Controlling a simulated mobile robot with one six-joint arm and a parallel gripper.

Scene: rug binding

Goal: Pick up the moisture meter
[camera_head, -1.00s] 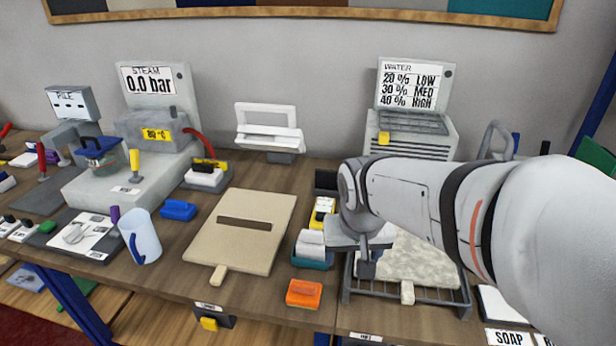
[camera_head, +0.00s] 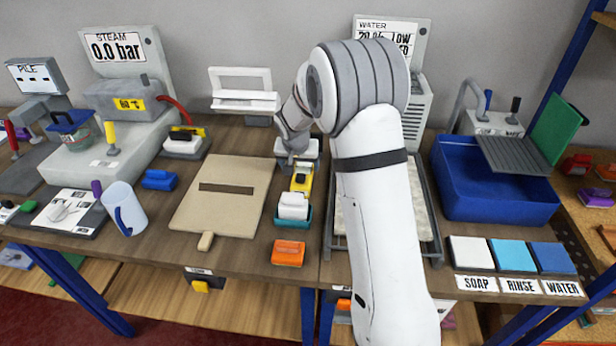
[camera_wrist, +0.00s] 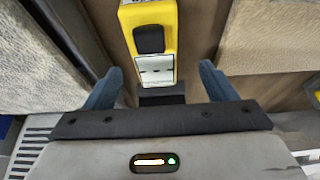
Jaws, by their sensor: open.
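The moisture meter is a yellow device (camera_head: 301,179) with a dark button and a white display panel, lying on the table between the beige board and the wire rack. In the wrist view the meter (camera_wrist: 171,62) lies beyond and between my two blue-grey fingertips. My gripper (camera_wrist: 160,72) is open, with a gap on each side of the meter and nothing held. In the head view my gripper (camera_head: 296,156) is just above and behind the meter, and my wrist hides its far end.
A teal tray with a white block (camera_head: 293,206) and an orange block (camera_head: 288,252) stand in front of the meter. The beige board (camera_head: 222,208) lies to its left. The rack (camera_head: 428,235) is to its right, partly hidden by my arm. A blue basin (camera_head: 490,200) stands farther right.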

